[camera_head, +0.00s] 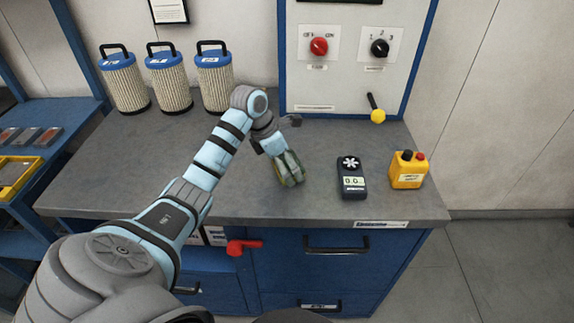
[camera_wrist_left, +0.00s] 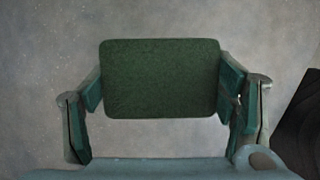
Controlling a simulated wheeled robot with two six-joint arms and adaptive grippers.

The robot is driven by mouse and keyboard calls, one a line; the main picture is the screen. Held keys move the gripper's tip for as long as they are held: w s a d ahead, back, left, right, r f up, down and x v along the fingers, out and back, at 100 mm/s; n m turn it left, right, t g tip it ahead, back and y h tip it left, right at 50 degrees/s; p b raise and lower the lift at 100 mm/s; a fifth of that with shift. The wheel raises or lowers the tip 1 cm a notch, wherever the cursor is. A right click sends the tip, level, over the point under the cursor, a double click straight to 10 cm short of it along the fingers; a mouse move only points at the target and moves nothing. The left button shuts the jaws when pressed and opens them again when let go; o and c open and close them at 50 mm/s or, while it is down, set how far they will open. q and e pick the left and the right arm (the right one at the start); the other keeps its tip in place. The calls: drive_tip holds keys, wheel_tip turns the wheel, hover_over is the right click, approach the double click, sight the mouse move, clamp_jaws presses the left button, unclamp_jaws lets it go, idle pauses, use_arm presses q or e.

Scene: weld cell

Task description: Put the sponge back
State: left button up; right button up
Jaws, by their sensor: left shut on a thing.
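The sponge shows in the left wrist view as a dark green, rounded rectangular pad (camera_wrist_left: 160,78). My left gripper (camera_wrist_left: 163,105) is shut on it, with one finger at each side edge. In the head view my left gripper (camera_head: 290,174) points down over the middle of the grey workbench, and only a little of the sponge shows between the fingers. I cannot tell whether the sponge touches the bench top. My right gripper is not in view.
On the workbench (camera_head: 240,203), a black handheld meter (camera_head: 351,178) and a yellow control box (camera_head: 408,170) stand to the right of the gripper. Several filter cartridges (camera_head: 168,80) stand at back left. A knobbed panel (camera_head: 350,75) rises behind. Bare bench lies left of the gripper.

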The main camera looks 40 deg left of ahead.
use_arm(q)
drive_tip(key=shift+s+d+f, duration=0.1)
drive_tip(key=shift+s+f, duration=0.1)
drive_tip(key=shift+f, duration=0.3)
drive_tip(key=shift+c, duration=0.5)
drive_tip(key=o, duration=1.4)
drive_tip(key=shift+w+d, duration=0.1)
drive_tip(key=shift+w+a+f, duration=0.1)
drive_tip(key=shift+a, duration=0.15)
drive_tip(key=shift+d, duration=0.1)
drive_tip(key=shift+r, duration=0.4)
drive_tip(key=p+v, duration=0.1)
drive_tip(key=v, duration=1.1)
drive_tip(key=shift+w+r, duration=0.1)
drive_tip(key=shift+r, duration=0.25)
